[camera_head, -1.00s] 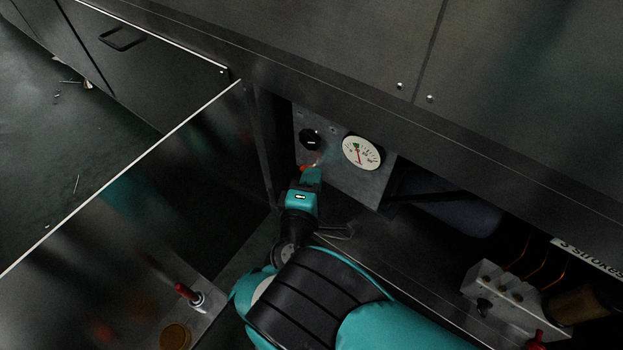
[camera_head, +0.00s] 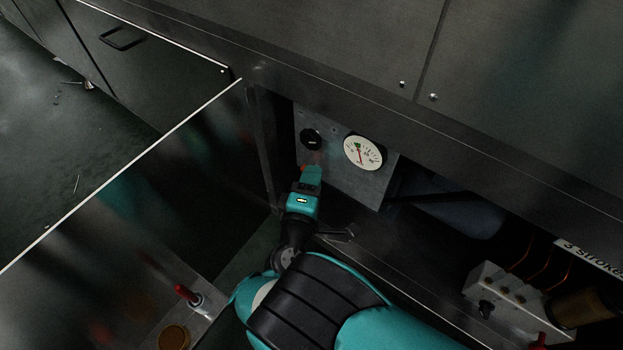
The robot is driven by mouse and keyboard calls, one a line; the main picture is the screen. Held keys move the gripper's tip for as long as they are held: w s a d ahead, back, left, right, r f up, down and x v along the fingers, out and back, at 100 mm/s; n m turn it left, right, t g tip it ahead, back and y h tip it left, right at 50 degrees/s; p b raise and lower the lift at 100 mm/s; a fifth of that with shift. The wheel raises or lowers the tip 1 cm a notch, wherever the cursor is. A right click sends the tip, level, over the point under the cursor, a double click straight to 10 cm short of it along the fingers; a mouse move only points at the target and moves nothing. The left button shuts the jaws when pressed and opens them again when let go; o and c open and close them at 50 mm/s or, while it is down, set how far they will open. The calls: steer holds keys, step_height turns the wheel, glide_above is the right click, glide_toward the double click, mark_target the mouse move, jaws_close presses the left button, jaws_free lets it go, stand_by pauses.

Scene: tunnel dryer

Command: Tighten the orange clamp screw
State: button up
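My gripper (camera_head: 311,172) is at the end of my teal arm, just below the black knob on the grey gauge panel. A small orange-red bit (camera_head: 303,168) shows at the left of its fingertips. It may be the orange clamp screw, but it is too small and too covered to be sure. I cannot tell whether the fingers are open or shut, or whether they touch it.
The grey panel (camera_head: 345,187) carries a black knob (camera_head: 311,139) and a round white gauge (camera_head: 363,153). An open metal door (camera_head: 130,210) stands to the left. A red-handled valve (camera_head: 187,293) is at lower left. A manifold block (camera_head: 492,283) is at lower right.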

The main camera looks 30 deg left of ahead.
steer(key=shift+r+p, duration=0.15)
steer(key=shift+p, duration=0.3)
steer(key=s+p, duration=0.1)
steer(key=p, duration=0.3)
steer(key=shift+r, duration=0.25)
steer(key=p+v, duration=0.6)
steer(key=p, duration=0.4)
steer(key=shift+s+d+f+p, duration=0.2)
steer(key=shift+f+p, duration=0.1)
steer(key=shift+f, duration=0.15)
steer(key=shift+s+a, duration=0.1)
